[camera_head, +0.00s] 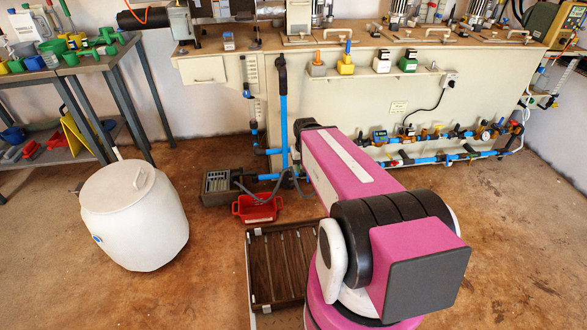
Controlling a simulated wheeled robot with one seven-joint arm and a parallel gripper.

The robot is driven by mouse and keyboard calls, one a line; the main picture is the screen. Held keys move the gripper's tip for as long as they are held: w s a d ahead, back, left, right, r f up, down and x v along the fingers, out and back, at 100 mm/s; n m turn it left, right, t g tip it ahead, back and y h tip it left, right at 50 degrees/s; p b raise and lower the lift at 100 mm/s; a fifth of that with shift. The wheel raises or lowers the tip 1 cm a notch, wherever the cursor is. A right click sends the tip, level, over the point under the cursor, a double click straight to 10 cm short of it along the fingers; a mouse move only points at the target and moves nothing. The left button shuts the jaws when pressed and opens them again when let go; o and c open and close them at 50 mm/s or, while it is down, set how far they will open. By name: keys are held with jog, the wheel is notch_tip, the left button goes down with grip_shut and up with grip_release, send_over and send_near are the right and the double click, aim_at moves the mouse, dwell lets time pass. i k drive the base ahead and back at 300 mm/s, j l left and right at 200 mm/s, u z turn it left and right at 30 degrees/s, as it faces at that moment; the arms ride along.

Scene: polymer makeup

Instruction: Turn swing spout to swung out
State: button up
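A blue upright pipe (284,125) stands in front of the beige bench, left of my arm. A dark, narrow piece (281,66) sits at its top and looks like the swing spout, but it is too small to tell which way it points. My pink arm reaches forward from the lower right, and its black far end lies just right of the pipe's lower part. My gripper cannot be made out; the arm hides what lies beyond. Whether anything touches the spout or pipe cannot be seen.
A red tub (257,209) and a grey crate (219,188) sit at the pipe's foot. A brown slatted tray (281,266) lies nearer. A white drum (134,216) stands left. Valves and blue pipework (440,157) line the bench front. Open floor lies at right.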

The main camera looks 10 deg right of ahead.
aim_at(252, 172)
jog(key=i+j, duration=0.3)
jog(key=j, duration=0.15)
jog(key=i+j, duration=0.3)
jog(key=j, duration=0.2)
jog(key=l+z, duration=0.05)
